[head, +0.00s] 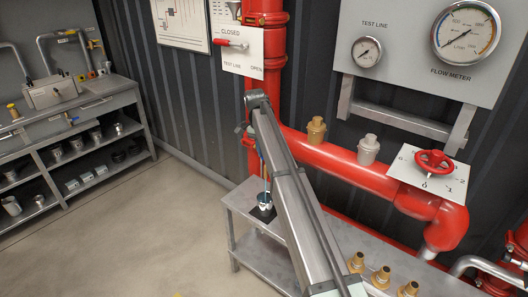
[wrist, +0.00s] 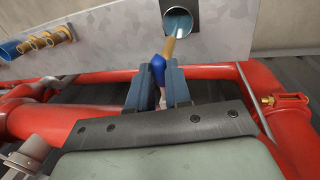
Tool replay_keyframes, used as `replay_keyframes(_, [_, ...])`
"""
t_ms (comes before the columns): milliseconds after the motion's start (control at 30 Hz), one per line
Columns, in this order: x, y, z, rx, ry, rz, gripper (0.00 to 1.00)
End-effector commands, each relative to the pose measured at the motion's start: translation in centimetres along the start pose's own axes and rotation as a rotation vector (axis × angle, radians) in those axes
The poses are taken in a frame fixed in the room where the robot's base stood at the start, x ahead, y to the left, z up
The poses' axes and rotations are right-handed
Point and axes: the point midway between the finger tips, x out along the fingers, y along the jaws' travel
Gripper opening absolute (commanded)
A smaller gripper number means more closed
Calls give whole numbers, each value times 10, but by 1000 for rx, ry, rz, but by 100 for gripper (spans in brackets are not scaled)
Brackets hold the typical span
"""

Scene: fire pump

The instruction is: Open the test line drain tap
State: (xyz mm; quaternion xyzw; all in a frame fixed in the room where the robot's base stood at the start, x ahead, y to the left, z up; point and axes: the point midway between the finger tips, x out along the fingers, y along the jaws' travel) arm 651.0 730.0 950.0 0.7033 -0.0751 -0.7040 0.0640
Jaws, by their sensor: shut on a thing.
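My gripper (wrist: 161,90) is shut on a blue handle (wrist: 158,68), which sits between its two fingertips in the wrist view. I take it for the handle of the drain tap. A tan, brass-coloured piece (wrist: 170,47) runs from beside the handle toward a round cup (wrist: 178,22); I cannot tell whether it is the spout. In the head view my arm's links hide most of the gripper and the tap.
The red test line pipe (head: 265,75) runs down behind my arm. A red lever (head: 231,43) lies on the CLOSED/OPEN plate. A metal bench (head: 243,225) stands below, with several brass fittings (head: 381,277) at its right. Open floor (head: 170,225) lies to the left.

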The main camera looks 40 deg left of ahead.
Motion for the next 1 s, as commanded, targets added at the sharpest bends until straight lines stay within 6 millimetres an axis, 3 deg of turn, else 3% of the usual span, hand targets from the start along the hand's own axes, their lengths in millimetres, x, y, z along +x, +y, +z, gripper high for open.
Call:
replay_keyframes(67, [0,-1,0,1,0,-1,0])
replay_keyframes(100, [0,-1,0,1,0,-1,22])
replay_keyframes(333, [0,0,0,0,0,-1,44])
replay_keyframes(667, [-4,-1,0,-1,0,-1,44])
replay_keyframes(867, [-30,-2,-1,-1,1,-2,44])
replay_keyframes(1000, [-58,-2,-1,-1,1,-2,44])
